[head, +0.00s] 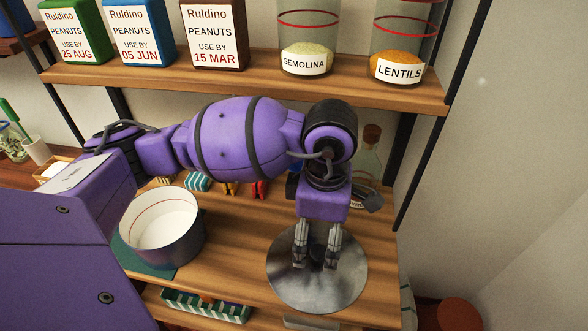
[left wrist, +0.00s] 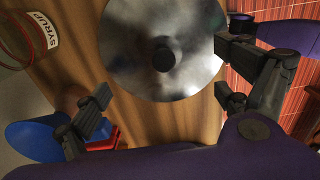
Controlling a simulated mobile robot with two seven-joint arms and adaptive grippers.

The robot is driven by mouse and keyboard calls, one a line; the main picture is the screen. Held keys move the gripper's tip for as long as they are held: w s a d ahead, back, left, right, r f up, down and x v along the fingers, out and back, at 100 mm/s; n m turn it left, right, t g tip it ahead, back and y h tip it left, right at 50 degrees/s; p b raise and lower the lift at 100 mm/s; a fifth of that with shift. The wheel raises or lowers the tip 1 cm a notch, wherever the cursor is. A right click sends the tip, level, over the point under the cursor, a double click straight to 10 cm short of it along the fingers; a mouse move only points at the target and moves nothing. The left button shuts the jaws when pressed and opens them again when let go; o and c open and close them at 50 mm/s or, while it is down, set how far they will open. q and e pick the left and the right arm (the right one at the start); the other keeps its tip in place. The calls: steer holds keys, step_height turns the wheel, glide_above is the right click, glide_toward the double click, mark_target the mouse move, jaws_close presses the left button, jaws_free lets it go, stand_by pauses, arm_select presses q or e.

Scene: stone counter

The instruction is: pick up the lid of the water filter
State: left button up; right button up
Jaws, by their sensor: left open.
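The lid (head: 318,296) is a round, shiny grey metal disc lying on the wooden shelf, below my left gripper (head: 316,264). In the left wrist view the lid (left wrist: 185,32) shows a black knob (left wrist: 163,59) at its centre. My left gripper's fingers are spread wide and empty, pointing down over the lid. In the left wrist view the knob lies ahead of the gap between the fingertips. I cannot tell the remaining height between fingers and lid. An open dark pot with a white inside (head: 168,221), perhaps the filter's body, stands to the left. My right gripper is out of view.
An upper shelf (head: 250,73) holds several peanut boxes (head: 213,35) and jars of semolina (head: 309,45) and lentils (head: 400,50). A glass bottle (head: 369,160) stands behind my gripper. A syrup jar (left wrist: 38,30) and a blue object (left wrist: 35,142) show in the left wrist view.

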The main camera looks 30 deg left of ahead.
mark_target(319, 249)
arm_select(q)
steer(key=f, duration=0.3)
steer(key=shift+s+d, duration=0.1)
steer(key=shift+s, duration=0.25)
steer(key=f, duration=0.3)
steer(key=shift+w+f+p, duration=0.2)
steer(key=shift+w+p, duration=0.05)
steer(key=shift+p, duration=0.05)
steer(key=shift+f, duration=0.15)
steer(key=c, duration=1.4)
steer(key=shift+r, duration=0.45)
jaws_close()
step_height(319, 249, up, 3)
steer(key=shift+s+d+f, duration=0.1)
steer(key=shift+f, duration=0.1)
steer(key=s+d+r+p, duration=0.1)
steer(key=s+d+r, duration=0.4)
steer(key=s+r, duration=0.4)
steer(key=s, duration=0.4)
steer(key=shift+r+p, duration=0.2)
steer(key=shift+p, duration=0.15)
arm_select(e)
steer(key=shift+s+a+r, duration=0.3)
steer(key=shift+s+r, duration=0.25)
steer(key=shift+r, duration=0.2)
